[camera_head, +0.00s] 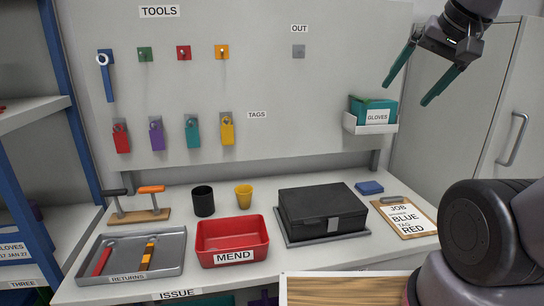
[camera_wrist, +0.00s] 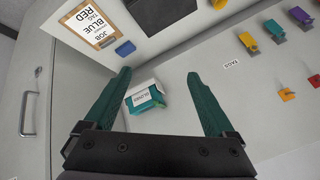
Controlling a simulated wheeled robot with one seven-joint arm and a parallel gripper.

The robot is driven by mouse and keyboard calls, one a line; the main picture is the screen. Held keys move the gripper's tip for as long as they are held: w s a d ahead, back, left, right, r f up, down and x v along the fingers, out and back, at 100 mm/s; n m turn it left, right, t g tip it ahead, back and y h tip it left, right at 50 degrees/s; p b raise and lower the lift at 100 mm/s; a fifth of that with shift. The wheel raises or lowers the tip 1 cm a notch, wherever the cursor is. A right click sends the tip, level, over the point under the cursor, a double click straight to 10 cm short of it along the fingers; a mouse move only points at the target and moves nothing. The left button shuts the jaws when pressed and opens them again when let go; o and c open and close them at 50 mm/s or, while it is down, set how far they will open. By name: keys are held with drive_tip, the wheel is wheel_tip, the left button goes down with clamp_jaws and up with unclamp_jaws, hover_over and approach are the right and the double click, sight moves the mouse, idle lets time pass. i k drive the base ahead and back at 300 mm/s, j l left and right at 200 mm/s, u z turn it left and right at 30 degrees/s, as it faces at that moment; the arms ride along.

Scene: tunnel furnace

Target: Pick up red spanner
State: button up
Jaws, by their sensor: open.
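The red spanner (camera_head: 103,260) lies in the grey returns tray (camera_head: 174,242) at the front left of the bench in the head view, beside an orange tool (camera_head: 148,256). My gripper (camera_head: 404,94) is open and empty at the upper right, high above the bench and far from the tray. In the wrist view my gripper (camera_wrist: 158,75) shows two teal fingers spread apart, with nothing held between them. The red spanner is not in the wrist view.
A blue spanner (camera_head: 107,80) hangs on the pegboard (camera_head: 270,120), with several coloured tags below. The bench holds a red MEND bin (camera_head: 232,258), a black case (camera_head: 322,212), cups and a clipboard (camera_head: 405,217). The glove box (camera_head: 372,110) is near my gripper.

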sight(101, 264)
drive_tip(key=u, duration=1.85)
drive_tip(key=i+j, duration=0.15)
drive_tip(key=j, duration=0.25)
drive_tip(key=i+j+z, duration=0.15)
drive_tip(key=j, duration=0.6)
drive_tip(key=i+j+z, duration=0.1)
drive_tip(key=j, duration=0.3)
drive_tip(key=i+l, duration=0.05)
